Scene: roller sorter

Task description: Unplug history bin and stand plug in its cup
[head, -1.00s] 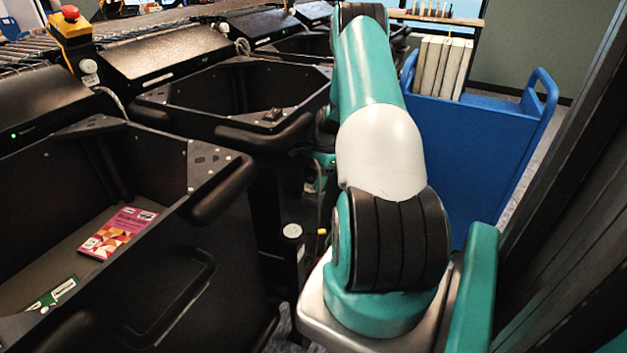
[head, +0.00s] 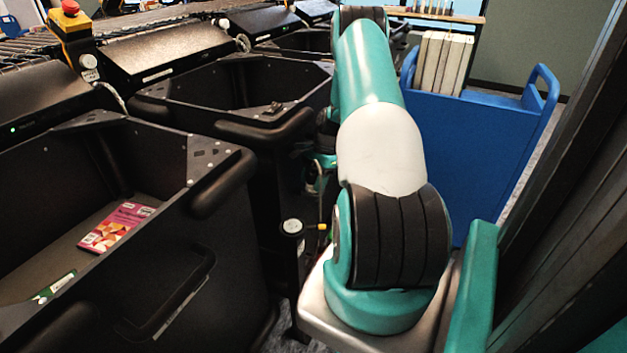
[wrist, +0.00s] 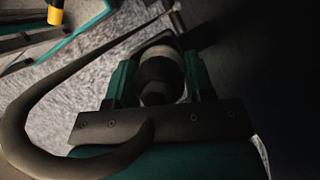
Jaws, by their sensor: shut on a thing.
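In the wrist view my gripper (wrist: 160,88) is shut on the plug (wrist: 160,68), a short cylinder with a pale band and dark rings. A thick dark cable (wrist: 28,105) loops out to the left and up to a metal fitting near the top. In the head view my gripper is mostly hidden behind my arm, close to the black bins. One bin (head: 215,262) stands at the left with books inside, and another bin (head: 190,115) stands behind it. I can read no label saying which is the history bin. I cannot make out the cup for certain.
A pale round-topped post (head: 292,227) with a yellow tip beside it stands near the front bin. A blue book cart (head: 475,150) stands at the right. A red emergency button (head: 70,8) sits by the rollers. Grey carpet (wrist: 85,65) shows below my gripper.

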